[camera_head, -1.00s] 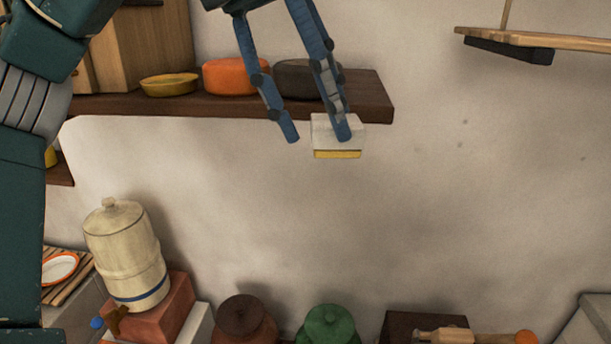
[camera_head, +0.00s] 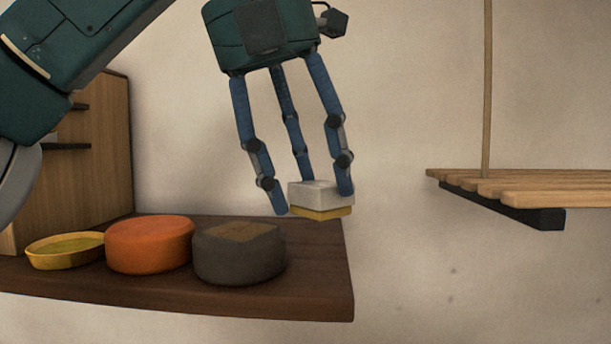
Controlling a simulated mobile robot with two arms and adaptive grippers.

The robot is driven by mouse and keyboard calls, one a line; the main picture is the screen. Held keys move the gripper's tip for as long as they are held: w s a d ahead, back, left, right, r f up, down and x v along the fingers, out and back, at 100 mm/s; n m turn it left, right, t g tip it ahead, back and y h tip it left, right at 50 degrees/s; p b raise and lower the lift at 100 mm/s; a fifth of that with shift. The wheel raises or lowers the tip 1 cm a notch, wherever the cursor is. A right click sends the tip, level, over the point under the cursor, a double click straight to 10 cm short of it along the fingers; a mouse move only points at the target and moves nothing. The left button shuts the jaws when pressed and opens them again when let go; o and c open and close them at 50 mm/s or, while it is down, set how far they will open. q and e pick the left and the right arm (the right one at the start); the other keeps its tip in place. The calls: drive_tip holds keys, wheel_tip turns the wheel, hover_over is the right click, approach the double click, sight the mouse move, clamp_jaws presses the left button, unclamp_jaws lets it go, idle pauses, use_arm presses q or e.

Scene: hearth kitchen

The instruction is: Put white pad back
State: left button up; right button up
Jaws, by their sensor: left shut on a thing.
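The white pad (camera_head: 318,198) is a small block with a white upper part and a yellow layer underneath. My left gripper (camera_head: 311,190) points down with its blue fingers at the pad and is shut on it. The pad hangs roughly level near the right end of the dark wooden shelf (camera_head: 300,300), apparently above it; how far it is from the shelf I cannot tell. My right gripper is not in view.
On the shelf stand a yellow dish (camera_head: 65,250), an orange round block (camera_head: 150,244) and a dark grey round block (camera_head: 240,254) with a brown square patch on top. A wooden cabinet (camera_head: 95,165) is at left. A slatted hanging rack (camera_head: 530,190) is at right.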

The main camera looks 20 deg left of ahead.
use_arm(q)
drive_tip(key=shift+w+f, duration=0.1)
drive_tip(key=shift+w, duration=0.35)
drive_tip(key=shift+f, duration=0.15)
drive_tip(key=s+f, duration=0.3)
drive_tip(key=shift+w+f, duration=0.6)
drive_tip(key=shift+f, duration=0.3)
drive_tip(key=shift+w+f, duration=0.15)
drive_tip(key=shift+f, duration=0.4)
drive_tip(key=shift+s, duration=0.2)
drive_tip(key=shift+w, duration=0.1)
drive_tip(key=shift+f+b, duration=0.5)
drive_tip(key=shift+f, duration=0.05)
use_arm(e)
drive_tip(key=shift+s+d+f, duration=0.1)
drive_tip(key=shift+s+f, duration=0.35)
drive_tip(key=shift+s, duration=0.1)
